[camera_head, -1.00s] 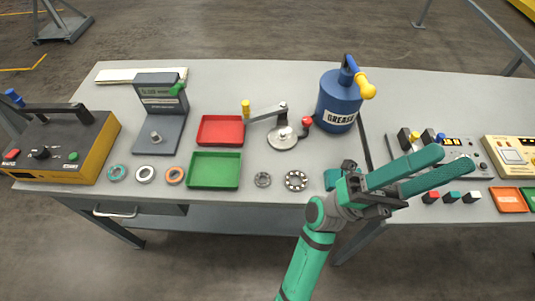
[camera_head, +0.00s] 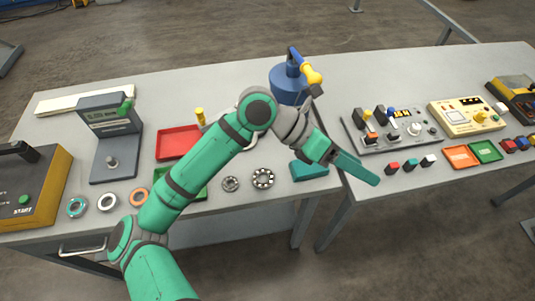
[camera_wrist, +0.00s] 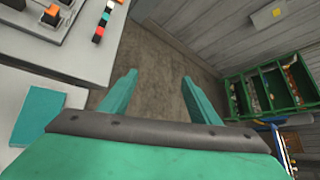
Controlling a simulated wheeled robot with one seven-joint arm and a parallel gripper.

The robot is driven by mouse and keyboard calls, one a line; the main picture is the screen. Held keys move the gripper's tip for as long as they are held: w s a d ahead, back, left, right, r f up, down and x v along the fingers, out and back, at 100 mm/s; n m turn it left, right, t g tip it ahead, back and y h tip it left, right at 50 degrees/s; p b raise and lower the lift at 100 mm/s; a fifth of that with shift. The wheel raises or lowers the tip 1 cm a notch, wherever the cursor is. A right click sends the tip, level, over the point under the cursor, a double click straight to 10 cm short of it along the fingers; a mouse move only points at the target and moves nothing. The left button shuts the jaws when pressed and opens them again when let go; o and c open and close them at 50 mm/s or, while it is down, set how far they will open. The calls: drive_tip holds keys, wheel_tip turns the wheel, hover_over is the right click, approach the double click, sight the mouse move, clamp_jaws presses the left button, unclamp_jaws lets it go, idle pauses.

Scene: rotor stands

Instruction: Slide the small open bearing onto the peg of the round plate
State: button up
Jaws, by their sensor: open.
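The small open bearing (camera_head: 231,184), a grey ring, lies flat near the front edge of the bench. A larger bearing (camera_head: 263,178) with visible balls lies just right of it. The round plate (camera_head: 252,141) is mostly hidden behind my arm in the head view; its peg cannot be seen. My gripper (camera_head: 367,177) is right of the bearings, over the bench's front edge near the gap between the benches. In the wrist view my gripper (camera_wrist: 158,80) is open and empty, its two fingers apart over the floor. Neither bearing nor plate shows in the wrist view.
A teal block (camera_head: 310,170) lies beside my gripper. A blue grease can (camera_head: 290,85) stands behind my arm. A control panel (camera_head: 393,130) is to the right.

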drive_tip(key=w+a+f+n+t+y, duration=0.1)
drive_tip(key=w+a+f+y, duration=0.15)
drive_tip(key=a, duration=0.35)
drive_tip(key=w+a+f+t+y, duration=0.1)
drive_tip(key=a+f+y, duration=0.25)
drive_tip(key=a, duration=0.25)
drive_tip(key=n+y, duration=0.2)
drive_tip(key=y, duration=0.4)
hover_over(230, 185)
wheel_tip(230, 185, down, 2)
drive_tip(key=shift+d+f, duration=0.1)
drive_tip(key=shift+f, duration=4.95)
drive_tip(key=c, duration=0.9)
